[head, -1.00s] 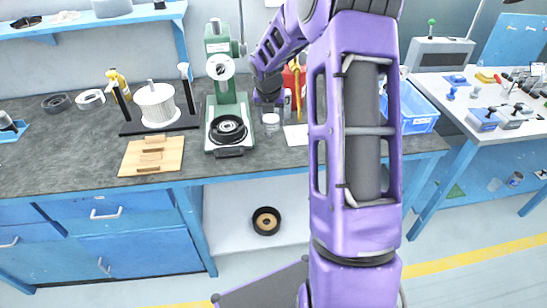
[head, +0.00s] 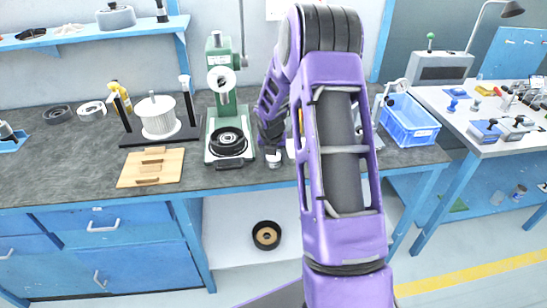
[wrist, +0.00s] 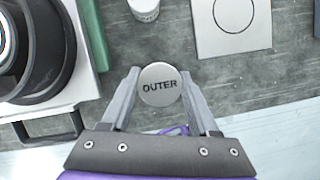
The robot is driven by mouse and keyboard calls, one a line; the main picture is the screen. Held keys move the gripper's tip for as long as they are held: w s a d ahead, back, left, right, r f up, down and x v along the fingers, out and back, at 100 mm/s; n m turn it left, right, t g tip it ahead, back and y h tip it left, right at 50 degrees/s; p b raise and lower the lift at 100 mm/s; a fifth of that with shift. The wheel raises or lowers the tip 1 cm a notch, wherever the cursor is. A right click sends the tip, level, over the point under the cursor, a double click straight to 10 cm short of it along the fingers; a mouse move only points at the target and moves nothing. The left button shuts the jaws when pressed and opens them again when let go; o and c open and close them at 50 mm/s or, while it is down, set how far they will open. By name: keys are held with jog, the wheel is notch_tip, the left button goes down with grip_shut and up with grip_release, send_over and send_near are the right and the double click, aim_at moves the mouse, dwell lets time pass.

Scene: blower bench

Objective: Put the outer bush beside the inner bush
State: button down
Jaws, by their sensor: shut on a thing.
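The outer bush (wrist: 159,85) is a round pale metal piece with "OUTER" on its top. My gripper (wrist: 158,97) is shut on it, one finger on each side. In the head view the bush (head: 273,161) shows below my gripper (head: 272,150), close to the bench's front edge; I cannot tell whether it touches the bench. A small pale cylinder (wrist: 145,10) stands beyond it in the wrist view, cut by the top edge. It may be the inner bush, but its marking is unreadable. A white card with a circle outline (wrist: 233,27) lies to its right.
The green press (head: 226,140) stands just left of my gripper; its base and black ring (wrist: 30,50) fill the wrist view's left side. A wooden board (head: 150,168) and a white filter on a stand (head: 158,116) are farther left. A blue crate (head: 408,122) stands right.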

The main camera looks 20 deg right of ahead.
jog(key=shift+f, duration=0.15)
jog(key=shift+c, duration=0.7)
grip_release()
jog(key=shift+r, duration=0.4)
jog(key=p+v, duration=0.2)
jog(key=v, duration=0.9)
jog(key=shift+s+a+r, duration=0.15)
jog(key=shift+s+r, duration=0.05)
